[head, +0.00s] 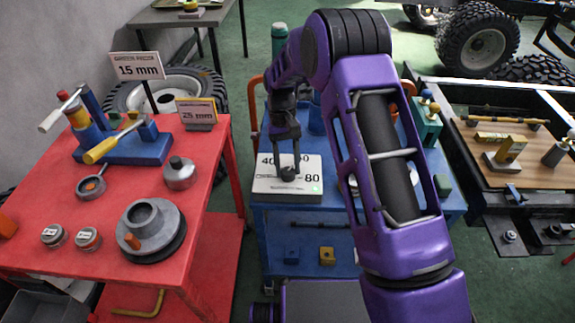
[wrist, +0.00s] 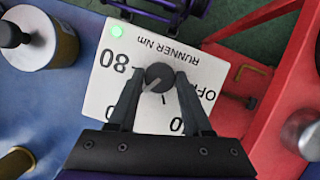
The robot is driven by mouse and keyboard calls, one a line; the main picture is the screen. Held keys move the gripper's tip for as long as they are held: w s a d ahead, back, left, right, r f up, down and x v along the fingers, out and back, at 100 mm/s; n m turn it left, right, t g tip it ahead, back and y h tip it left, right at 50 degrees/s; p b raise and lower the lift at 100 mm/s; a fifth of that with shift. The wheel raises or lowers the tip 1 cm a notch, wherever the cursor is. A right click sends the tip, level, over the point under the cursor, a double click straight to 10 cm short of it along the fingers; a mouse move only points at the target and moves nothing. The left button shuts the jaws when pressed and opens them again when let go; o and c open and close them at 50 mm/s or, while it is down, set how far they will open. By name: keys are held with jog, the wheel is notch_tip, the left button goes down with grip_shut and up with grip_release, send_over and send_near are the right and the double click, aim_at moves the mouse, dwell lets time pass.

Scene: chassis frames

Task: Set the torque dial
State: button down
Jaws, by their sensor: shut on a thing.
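The torque dial is a dark round knob (wrist: 160,77) on a white panel (wrist: 205,68) marked "RUNNER Nm", "OFF", 40 and 80. Another number is partly hidden by my fingers. In the head view the panel (head: 262,187) stands on the blue cart, with the knob (head: 288,174) near its middle. My gripper (wrist: 158,84) is shut on the knob, one finger on each side; it also shows in the head view (head: 287,165). A pale pointer line on the knob slants to the lower left in the wrist view. A green light (wrist: 117,30) glows at the panel's corner near 80.
A red cart (head: 210,220) at the left holds a blue clamp fixture (head: 130,146), a grey flanged part (head: 150,225) and small tins. The blue cart (head: 270,215) carries other parts, partly hidden by my arm. A wooden-topped bench (head: 530,145) stands at the right.

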jog(key=shift+c, duration=1.7)
grip_release()
jog(key=p+v, duration=0.1)
jog(key=v, duration=1.6)
jog(key=shift+w, duration=0.2)
jog(key=shift+a+r, duration=0.1)
jog(key=shift+r, duration=0.1)
